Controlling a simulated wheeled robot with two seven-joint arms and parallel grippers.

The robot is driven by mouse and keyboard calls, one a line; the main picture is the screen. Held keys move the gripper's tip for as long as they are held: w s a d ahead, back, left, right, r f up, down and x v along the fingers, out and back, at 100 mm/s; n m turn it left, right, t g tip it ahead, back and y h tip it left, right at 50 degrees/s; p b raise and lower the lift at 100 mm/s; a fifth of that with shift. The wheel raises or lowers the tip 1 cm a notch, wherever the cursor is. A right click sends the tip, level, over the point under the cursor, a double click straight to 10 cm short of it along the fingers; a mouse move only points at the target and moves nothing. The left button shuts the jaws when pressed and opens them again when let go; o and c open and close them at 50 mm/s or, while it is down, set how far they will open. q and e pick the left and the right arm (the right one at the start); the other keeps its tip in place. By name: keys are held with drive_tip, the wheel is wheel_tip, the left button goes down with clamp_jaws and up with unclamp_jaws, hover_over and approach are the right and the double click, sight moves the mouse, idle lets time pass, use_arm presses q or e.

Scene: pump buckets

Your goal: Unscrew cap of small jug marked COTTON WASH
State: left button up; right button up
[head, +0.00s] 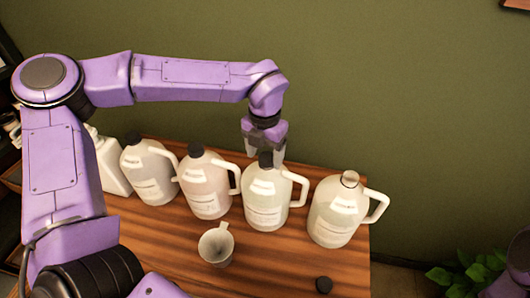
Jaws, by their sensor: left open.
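A row of pale jugs with handles stands on the wooden table. Their label print is too small to read, so I cannot tell which is marked COTTON WASH. My left gripper (264,152) points down, open, at the dark cap (265,160) of the third grey-white jug (266,200). Its fingers appear on either side of or just behind the cap; contact is unclear. A pinkish jug (207,190) and a grey jug (146,177) to the left have dark caps on. The rightmost jug (337,220) has an open neck. My right gripper is not in view.
A loose dark cap (323,284) lies near the front right of the table (285,262). A pale cup with a handle (216,247) stands in front of the jugs. A white container (113,168) is partly hidden behind my left arm. A plant (470,275) is at the lower right.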

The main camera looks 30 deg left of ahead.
use_arm(q)
drive_tip(key=shift+r+m+p, duration=0.15)
drive_tip(key=shift+m+p, duration=0.25)
drive_tip(key=shift+p, duration=0.25)
drive_tip(key=m+p, duration=0.4)
drive_tip(key=m, duration=1)
drive_tip(key=shift+f, duration=0.2)
drive_tip(key=c, duration=1.2)
drive_tip(key=shift+o, duration=0.2)
